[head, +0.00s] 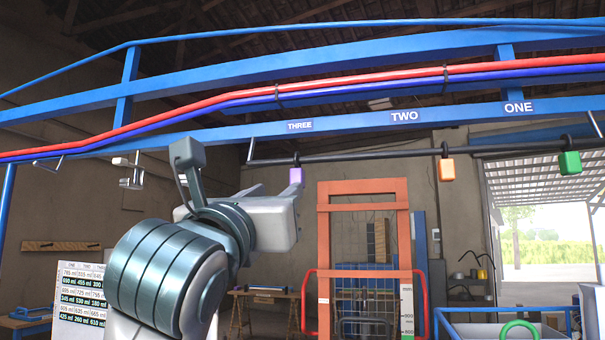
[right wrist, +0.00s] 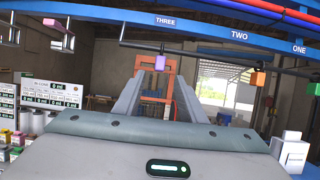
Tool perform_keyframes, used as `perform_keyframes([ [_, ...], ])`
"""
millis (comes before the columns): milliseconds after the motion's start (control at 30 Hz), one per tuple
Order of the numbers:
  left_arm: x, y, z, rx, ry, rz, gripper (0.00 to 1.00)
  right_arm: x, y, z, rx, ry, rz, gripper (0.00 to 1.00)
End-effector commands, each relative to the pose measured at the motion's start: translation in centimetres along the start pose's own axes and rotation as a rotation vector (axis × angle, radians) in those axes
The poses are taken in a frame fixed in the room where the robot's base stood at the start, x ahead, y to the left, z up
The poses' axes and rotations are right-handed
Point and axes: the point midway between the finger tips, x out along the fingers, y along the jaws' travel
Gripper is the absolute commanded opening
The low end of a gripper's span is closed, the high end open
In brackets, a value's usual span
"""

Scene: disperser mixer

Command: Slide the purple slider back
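The purple slider (head: 296,174) hangs from a dark horizontal bar (head: 360,154), near its left end and below the THREE sign. In the right wrist view the purple slider (right wrist: 160,62) shows ahead, between the far ends of my right gripper's two fingers (right wrist: 158,82). The fingers are apart, with nothing visibly clamped; whether they touch the slider cannot be told. In the head view my right gripper (head: 275,192) is just below and left of the slider, its fingers partly hidden by its own body. My left gripper is in neither view.
An orange slider (head: 446,169) and a green slider (head: 569,163) hang farther right on the bar. A blue beam (head: 350,122) with red and blue pipes runs above. An orange frame (head: 364,188) stands behind. Open air lies between the purple and orange sliders.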

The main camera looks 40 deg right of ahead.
Motion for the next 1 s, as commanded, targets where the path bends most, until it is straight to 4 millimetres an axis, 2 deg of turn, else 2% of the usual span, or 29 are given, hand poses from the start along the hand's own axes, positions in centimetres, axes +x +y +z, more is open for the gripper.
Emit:
perform_keyframes([
  [167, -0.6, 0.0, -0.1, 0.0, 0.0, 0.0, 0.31, 0.9, 0.0, 0.1, -0.002, 0.0, -0.001, 0.38],
  [367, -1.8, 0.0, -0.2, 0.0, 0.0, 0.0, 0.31, 3.3, -0.1, 0.2, -0.003, 0.002, -0.003, 0.38],
  [1000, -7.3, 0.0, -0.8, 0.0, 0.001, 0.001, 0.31, 14.5, -0.1, 0.3, -0.003, 0.002, -0.003, 0.38],
])
